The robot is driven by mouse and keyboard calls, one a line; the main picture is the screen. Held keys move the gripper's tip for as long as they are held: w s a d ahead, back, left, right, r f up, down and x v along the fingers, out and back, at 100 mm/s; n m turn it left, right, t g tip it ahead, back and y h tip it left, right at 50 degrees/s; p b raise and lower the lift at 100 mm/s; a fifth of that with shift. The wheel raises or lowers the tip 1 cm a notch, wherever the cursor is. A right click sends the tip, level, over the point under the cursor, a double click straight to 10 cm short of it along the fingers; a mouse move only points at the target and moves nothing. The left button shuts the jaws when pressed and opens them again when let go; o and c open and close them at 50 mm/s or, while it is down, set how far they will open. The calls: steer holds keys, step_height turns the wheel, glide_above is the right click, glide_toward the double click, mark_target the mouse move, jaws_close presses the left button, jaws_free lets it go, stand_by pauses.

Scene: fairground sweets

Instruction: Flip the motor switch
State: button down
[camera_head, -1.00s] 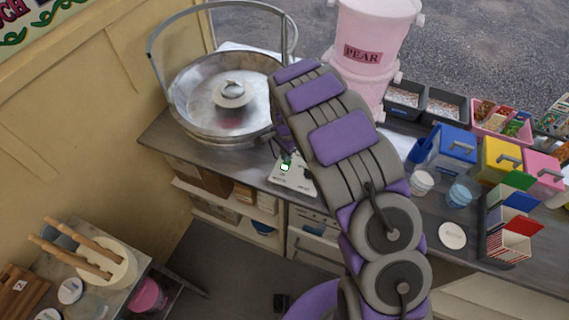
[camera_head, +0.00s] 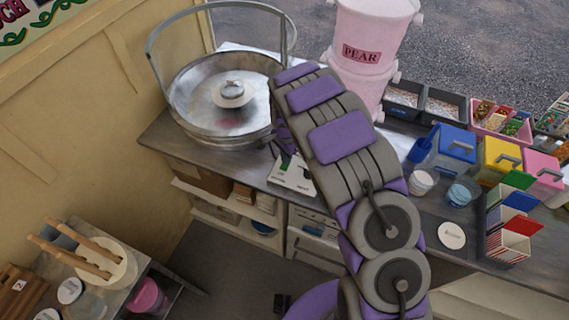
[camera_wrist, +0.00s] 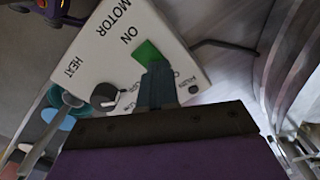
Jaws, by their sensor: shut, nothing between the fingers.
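The white control box (camera_head: 292,176) sits on the counter in front of the metal bowl, partly hidden by my arm. The green motor switch (camera_wrist: 146,52) lies near the word ON. My gripper (camera_wrist: 157,72) is shut and empty, with its tips at the lower edge of the green switch and covering part of it. I cannot tell whether they touch or which way the switch is tilted. In the head view my arm mostly hides the gripper.
The large metal bowl (camera_head: 195,125) with its hoop handle stands behind the box. The pink PEAR tub (camera_head: 372,30) stands to the right. Colored boxes (camera_head: 452,147) and cups (camera_head: 421,182) line the counter at right. A side table with wooden rollers (camera_head: 75,258) is at lower left.

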steer(key=shift+r+p, duration=1)
steer(key=shift+r, duration=2.4)
